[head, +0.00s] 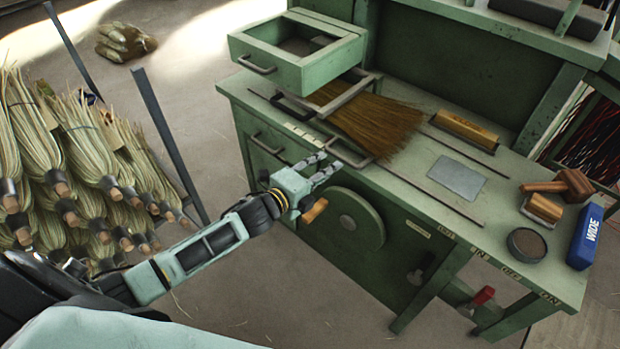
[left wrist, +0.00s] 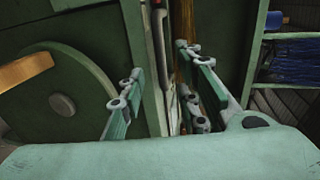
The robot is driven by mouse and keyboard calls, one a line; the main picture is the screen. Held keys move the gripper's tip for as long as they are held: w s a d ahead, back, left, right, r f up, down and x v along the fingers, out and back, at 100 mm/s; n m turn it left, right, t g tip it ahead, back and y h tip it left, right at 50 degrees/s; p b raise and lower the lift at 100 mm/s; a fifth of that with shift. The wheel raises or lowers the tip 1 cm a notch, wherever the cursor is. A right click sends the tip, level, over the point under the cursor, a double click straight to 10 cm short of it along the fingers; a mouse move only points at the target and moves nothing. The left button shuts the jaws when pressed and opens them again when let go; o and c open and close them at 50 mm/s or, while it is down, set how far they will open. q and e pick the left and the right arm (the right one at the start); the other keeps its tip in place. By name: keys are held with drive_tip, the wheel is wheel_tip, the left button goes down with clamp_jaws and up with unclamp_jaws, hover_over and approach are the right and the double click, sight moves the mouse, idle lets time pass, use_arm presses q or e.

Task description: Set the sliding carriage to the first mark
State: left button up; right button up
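The sliding carriage looks to be the grey metal frame (head: 346,97) on the bench rails, beside a broom head of brown bristles (head: 372,122). A grey U-shaped handle (head: 350,156) is at the bench's front edge. Small pale labels (head: 300,134) on that edge may be the marks; their text is too small to read. My left gripper (head: 327,167) is at the front edge, close to the handle. In the left wrist view its fingers (left wrist: 165,92) are apart, with a grey bar and bristles beyond them. Contact cannot be told. My right gripper is out of view.
A green drawer box (head: 300,60) stands above the bench's left end. A wheel (head: 345,222) with a wooden knob (head: 315,210) is below my left gripper. A metal plate (head: 456,178), mallet (head: 562,185), round tin (head: 526,244) and blue box (head: 586,237) lie at right.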

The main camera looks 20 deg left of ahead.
use_arm(q)
drive_tip(key=v, duration=0.6)
idle(0.4)
drive_tip(key=s+a+f+n+g+y, duration=0.1)
drive_tip(key=s+a+f+n+g, duration=0.2)
drive_tip(key=f, duration=0.7)
drive_tip(key=s+a+f+n+g+y, duration=0.15)
drive_tip(key=s+f+n, duration=0.3)
drive_tip(key=f, duration=0.55)
drive_tip(key=s+a+f+n+g+y, duration=0.1)
drive_tip(key=s+a+f+n+y, duration=0.3)
drive_tip(key=f, duration=0.6)
drive_tip(key=s+d+f+n+g, duration=0.2)
drive_tip(key=s+f, duration=0.4)
drive_tip(key=s, duration=0.6)
drive_tip(key=s+d+f+n+g+h, duration=0.1)
drive_tip(key=s+d+f+n+g, duration=0.2)
drive_tip(key=s, duration=0.9)
drive_tip(key=s+d+f+n+g, duration=0.2)
drive_tip(key=s+d+f+g, duration=0.1)
drive_tip(key=s+f, duration=0.7)
drive_tip(key=shift+s+n+h, duration=0.35)
drive_tip(key=shift+s, duration=0.55)
drive_tip(key=shift+d, duration=0.1)
